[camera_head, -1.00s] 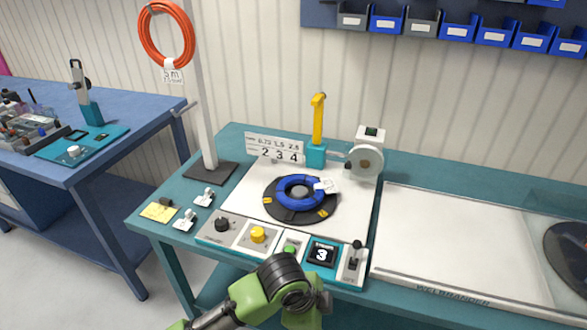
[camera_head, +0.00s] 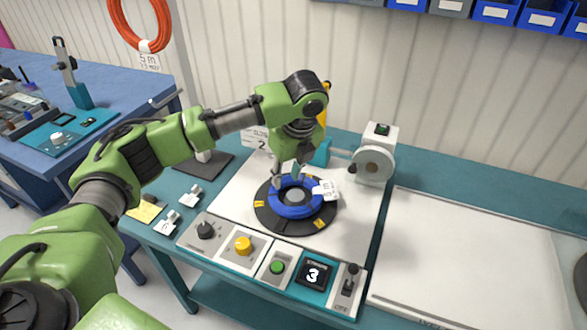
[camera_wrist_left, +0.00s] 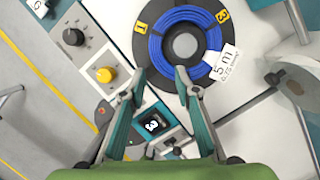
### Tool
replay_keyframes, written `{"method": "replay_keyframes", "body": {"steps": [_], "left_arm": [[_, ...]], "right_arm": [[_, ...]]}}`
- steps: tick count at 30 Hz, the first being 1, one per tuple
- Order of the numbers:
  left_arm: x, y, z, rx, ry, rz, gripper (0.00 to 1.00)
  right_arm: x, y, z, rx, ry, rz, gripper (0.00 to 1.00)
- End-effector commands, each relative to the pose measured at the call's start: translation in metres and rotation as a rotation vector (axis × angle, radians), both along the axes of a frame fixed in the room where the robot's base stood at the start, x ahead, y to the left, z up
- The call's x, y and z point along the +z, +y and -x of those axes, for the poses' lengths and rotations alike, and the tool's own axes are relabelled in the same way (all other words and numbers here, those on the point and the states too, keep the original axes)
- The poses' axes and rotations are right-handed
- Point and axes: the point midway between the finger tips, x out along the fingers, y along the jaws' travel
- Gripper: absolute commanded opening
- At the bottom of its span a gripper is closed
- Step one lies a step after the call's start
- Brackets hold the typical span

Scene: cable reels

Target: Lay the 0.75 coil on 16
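The blue 0.75 coil (camera_head: 295,208) lies around the hub of a black round turntable (camera_head: 266,222). In the left wrist view the coil (camera_wrist_left: 158,52) carries a white tag (camera_wrist_left: 225,64) reading 5 m and 0.75. My left gripper (camera_head: 288,180) points down at the far left edge of the coil. In the left wrist view its two fingers (camera_wrist_left: 158,75) are apart with nothing between them, and the coil lies past their tips. Whether a finger touches it, I cannot tell. I see no place marked 16. My right gripper is out of view.
A panel with a yellow knob (camera_head: 243,245), green button (camera_head: 278,267), display reading 3 (camera_head: 313,273) and lever (camera_head: 349,283) lines the front. A white measuring wheel (camera_head: 373,163) stands right of the turntable. An orange coil (camera_head: 140,22) hangs back left. The white board (camera_head: 470,250) at right is clear.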

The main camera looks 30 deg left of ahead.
Motion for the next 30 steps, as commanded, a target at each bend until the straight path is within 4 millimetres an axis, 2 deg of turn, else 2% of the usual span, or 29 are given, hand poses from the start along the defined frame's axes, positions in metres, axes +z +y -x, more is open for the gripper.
{"method": "replay_keyframes", "body": {"steps": [2, 5, 9, 12, 15, 22, 26, 30], "left_arm": [[-0.004, 0.002, 0.0, 0.0, 0.003, -0.002, 0.29], [-0.016, 0.005, -0.001, 0.0, 0.004, -0.002, 0.29], [-0.041, 0.01, -0.004, 0.0, 0.005, -0.002, 0.29], [-0.06, 0.015, -0.007, 0.001, 0.003, -0.002, 0.29], [-0.079, 0.02, -0.009, 0.001, 0.002, -0.001, 0.29], [-0.115, 0.028, -0.014, 0.001, 0.002, -0.001, 0.29], [-0.126, 0.03, -0.016, 0.0, -0.001, -0.001, 0.29], [-0.132, 0.031, -0.017, -0.001, -0.001, 0.0, 0.29]], "right_arm": [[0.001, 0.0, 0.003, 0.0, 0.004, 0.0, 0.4], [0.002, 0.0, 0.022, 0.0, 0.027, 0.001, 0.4], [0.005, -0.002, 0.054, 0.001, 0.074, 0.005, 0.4], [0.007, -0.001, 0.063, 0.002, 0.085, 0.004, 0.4], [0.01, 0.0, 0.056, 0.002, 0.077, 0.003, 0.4], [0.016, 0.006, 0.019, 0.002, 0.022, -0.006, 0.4], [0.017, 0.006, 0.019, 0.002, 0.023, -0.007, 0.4], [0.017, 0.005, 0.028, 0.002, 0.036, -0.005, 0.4]]}}
